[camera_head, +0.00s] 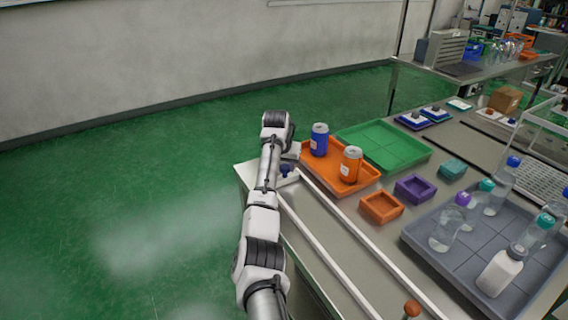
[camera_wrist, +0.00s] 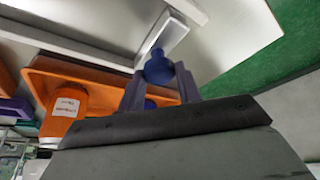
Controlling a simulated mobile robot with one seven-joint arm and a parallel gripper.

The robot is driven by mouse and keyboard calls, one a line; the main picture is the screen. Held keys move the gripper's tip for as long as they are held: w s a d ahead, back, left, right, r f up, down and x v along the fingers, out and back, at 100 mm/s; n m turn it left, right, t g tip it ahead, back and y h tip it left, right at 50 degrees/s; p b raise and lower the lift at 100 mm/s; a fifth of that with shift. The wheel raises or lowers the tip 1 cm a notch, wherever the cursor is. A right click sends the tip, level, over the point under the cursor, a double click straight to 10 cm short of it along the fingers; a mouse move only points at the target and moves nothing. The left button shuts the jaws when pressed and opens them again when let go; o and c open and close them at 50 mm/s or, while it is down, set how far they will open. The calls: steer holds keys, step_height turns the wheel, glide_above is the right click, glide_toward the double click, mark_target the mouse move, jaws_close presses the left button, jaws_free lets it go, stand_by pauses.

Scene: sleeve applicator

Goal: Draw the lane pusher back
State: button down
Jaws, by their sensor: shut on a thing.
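The lane pusher shows as a blue knob (camera_head: 285,170) at the far end of a narrow lane between two white rails on the bench. In the wrist view the round blue knob (camera_wrist: 158,68) sits between the fingers of my gripper (camera_wrist: 159,82), with a white channel-shaped piece (camera_wrist: 168,36) just beyond it. My gripper is shut on the knob. In the head view my forearm and wrist hide part of the lane's left side, and the fingertips are hard to make out.
An orange tray (camera_head: 319,179) with a blue can (camera_head: 319,139) and an orange can (camera_head: 351,164) stands close right of the knob. White rails (camera_head: 330,262) run toward the front, where a brown knob (camera_head: 412,308) shows. Green floor (camera_head: 130,190) lies open at left.

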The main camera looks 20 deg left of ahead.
steer(key=shift+w+a+r, duration=0.1)
steer(key=shift+a+r, duration=0.1)
steer(key=shift+r, duration=0.05)
steer(key=c, duration=1.3)
jaws_free()
steer(key=shift+c, duration=0.2)
steer(key=o, duration=0.3)
steer(key=shift+a+f, duration=0.1)
steer(key=shift+f, duration=0.1)
steer(key=shift+o, duration=0.2)
steer(key=b+v, duration=0.3)
steer(key=v, duration=1.1)
